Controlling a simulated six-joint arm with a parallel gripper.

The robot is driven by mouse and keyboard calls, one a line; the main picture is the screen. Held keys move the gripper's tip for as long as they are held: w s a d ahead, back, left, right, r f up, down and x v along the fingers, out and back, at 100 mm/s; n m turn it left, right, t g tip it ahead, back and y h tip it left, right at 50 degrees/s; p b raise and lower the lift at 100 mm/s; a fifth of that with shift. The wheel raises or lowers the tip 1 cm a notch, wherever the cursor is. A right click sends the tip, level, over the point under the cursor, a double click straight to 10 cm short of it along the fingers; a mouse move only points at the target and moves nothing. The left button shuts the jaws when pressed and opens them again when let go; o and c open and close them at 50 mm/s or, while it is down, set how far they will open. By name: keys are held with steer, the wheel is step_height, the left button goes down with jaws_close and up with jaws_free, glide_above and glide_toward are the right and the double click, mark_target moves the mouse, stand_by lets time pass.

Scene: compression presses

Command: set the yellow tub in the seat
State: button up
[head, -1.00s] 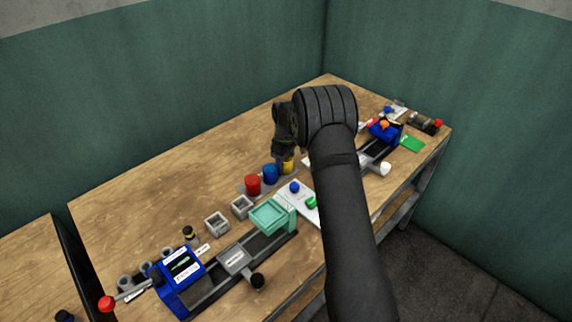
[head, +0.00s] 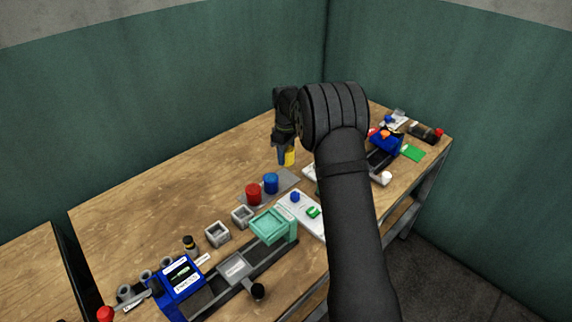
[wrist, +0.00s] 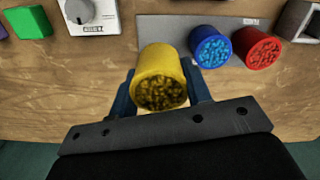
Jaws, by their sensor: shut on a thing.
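The yellow tub (head: 290,157) is held up near the far end of a grey plate (head: 288,181). In the wrist view the yellow tub (wrist: 160,75) sits between both fingers, its open top showing dark yellow contents. My gripper (head: 283,155) is shut on it; the fingers also show in the wrist view (wrist: 160,85). A teal square holder (head: 269,226) with a raised rim is on the nearer press and looks empty. I cannot tell whether it is the seat. My arm hides part of the table's middle.
A blue tub (head: 271,183) and a red tub (head: 253,194) stand on the grey plate beside the held one. Grey square boxes (head: 218,233) stand left of the nearer press. A second blue press (head: 385,140) is at the far right. The back left tabletop is clear.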

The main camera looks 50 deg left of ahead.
steer(key=s+d+r, duration=0.5)
steer(key=s+d, duration=0.3)
steer(key=s, duration=0.3)
steer(key=s+d+r, duration=0.5)
steer(key=s+d, duration=0.3)
steer(key=s, duration=0.4)
steer(key=shift+d, duration=0.3)
steer(key=shift+f, duration=2.85)
steer(key=shift+f, duration=0.75)
steer(key=o, duration=1.1)
